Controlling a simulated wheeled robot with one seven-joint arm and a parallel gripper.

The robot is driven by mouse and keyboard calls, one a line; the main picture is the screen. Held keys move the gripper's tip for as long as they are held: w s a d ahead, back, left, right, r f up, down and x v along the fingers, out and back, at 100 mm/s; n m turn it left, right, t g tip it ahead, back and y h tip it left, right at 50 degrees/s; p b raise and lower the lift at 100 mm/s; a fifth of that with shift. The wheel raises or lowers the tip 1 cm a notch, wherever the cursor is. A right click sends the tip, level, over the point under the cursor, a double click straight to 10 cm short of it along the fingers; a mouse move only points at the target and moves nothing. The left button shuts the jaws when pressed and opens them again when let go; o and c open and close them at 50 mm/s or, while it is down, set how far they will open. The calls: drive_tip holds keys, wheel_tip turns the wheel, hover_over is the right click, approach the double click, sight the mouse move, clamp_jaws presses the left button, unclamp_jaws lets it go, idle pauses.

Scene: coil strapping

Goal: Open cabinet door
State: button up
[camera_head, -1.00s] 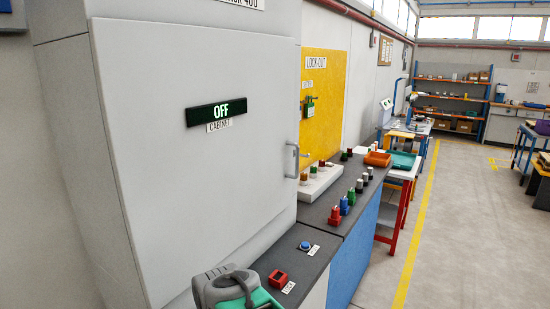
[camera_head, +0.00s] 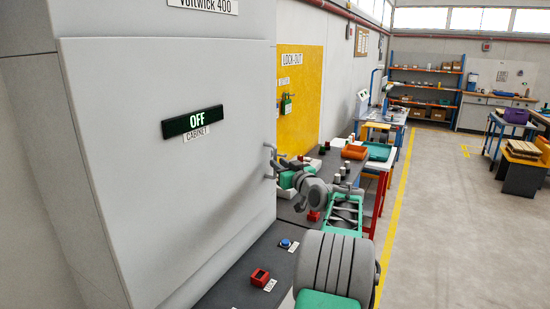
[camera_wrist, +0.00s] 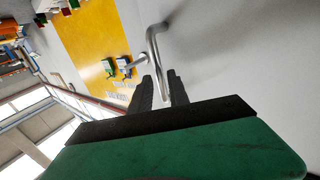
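The grey cabinet door (camera_head: 160,200) is flush with its frame, with an "OFF" display (camera_head: 193,121) and a "CABINET" label on it. Its bar handle (camera_head: 270,161) is at the door's right edge. My gripper (camera_head: 280,169) is at the handle, seen past my arm. In the wrist view, the metal handle (camera_wrist: 153,50) runs in between the two dark fingers of my gripper (camera_wrist: 163,82). The fingers stand apart with the bar between them. Whether either finger touches the bar cannot be told.
A dark counter (camera_head: 225,284) runs along the cabinet, with a red lock switch (camera_head: 260,277) and a blue button (camera_head: 286,243). A yellow lock-out board (camera_head: 303,85) is on the wall beyond.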

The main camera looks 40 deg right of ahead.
sight(275, 174)
drive_tip(key=p+x, duration=0.1)
drive_tip(key=x, duration=0.2)
drive_tip(key=shift+w+d, duration=0.15)
drive_tip(key=shift+w, duration=0.15)
clamp_jaws()
idle(1.2)
